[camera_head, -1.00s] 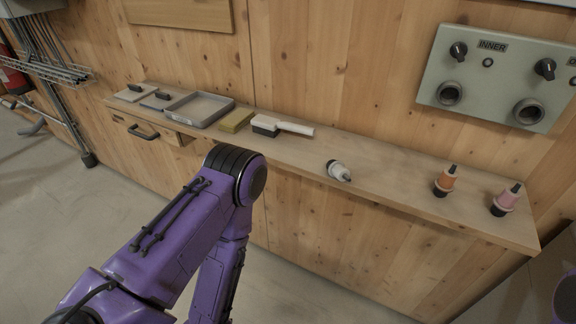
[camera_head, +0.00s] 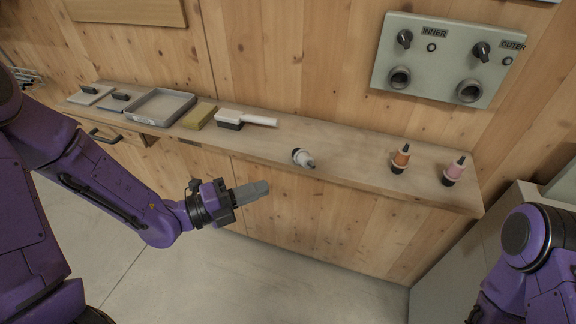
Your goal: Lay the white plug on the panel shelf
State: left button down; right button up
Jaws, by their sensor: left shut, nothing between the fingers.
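My left gripper (camera_head: 262,188) is in front of the shelf, to the left of the plug and lower in the picture. It is shut and empty, apart from the plug. My right arm shows at the lower right, but its gripper is out of the picture.
An orange plug (camera_head: 401,158) and a pink plug (camera_head: 454,171) stand on the shelf's right part. A brush (camera_head: 245,118), a yellow sponge-like block (camera_head: 199,115) and a grey tray (camera_head: 160,107) are on its left. The grey panel (camera_head: 447,62) with knobs and sockets hangs above.

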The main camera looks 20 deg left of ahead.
aim_at(302, 164)
pick_arm(q)
jog(key=w+d+p, duration=0.1)
jog(key=w, duration=0.1)
jog(key=w+d, duration=0.2)
jog(key=w, duration=0.1)
jog(key=w+d+p, duration=0.1)
jog(key=w, duration=0.1)
jog(key=shift+w+d+p, duration=0.3)
jog(key=shift+d, duration=0.1)
jog(key=shift+w, duration=0.3)
